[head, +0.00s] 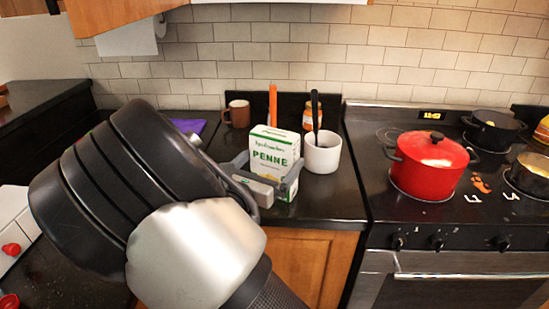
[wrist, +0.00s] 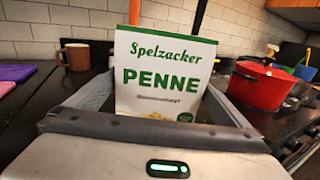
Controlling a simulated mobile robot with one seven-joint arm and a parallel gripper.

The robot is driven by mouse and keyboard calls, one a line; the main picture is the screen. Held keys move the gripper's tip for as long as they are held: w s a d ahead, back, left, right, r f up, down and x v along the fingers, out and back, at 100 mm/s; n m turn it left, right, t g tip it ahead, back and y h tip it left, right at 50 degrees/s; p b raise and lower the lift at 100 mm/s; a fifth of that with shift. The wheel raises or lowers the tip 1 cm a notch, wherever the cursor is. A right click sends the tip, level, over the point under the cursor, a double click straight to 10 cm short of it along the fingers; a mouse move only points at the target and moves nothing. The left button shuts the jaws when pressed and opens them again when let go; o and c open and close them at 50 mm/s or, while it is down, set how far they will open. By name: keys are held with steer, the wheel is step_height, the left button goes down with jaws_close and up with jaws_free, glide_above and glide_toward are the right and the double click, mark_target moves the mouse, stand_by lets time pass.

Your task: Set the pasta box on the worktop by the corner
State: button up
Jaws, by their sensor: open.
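The pasta box (head: 275,152) is white and green, marked PENNE, and stands upright on the black worktop (head: 325,207) left of the stove. My gripper (head: 268,172) is at the box, with one finger on each side of it. In the wrist view the box (wrist: 165,80) stands between the two fingers, its printed front facing me. The gripper (wrist: 160,105) is open, and I cannot tell whether either finger touches the box. The lower part of the box is hidden behind the gripper's body in the wrist view.
A white utensil crock (head: 321,153) stands close to the right of the box. A brown mug (head: 238,114) and an orange-lidded jar (head: 310,116) are behind. A red pot (head: 430,165) sits on the stove at right. Some worktop in front of the crock is clear.

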steer(key=p+v, duration=0.1)
steer(key=v, duration=1)
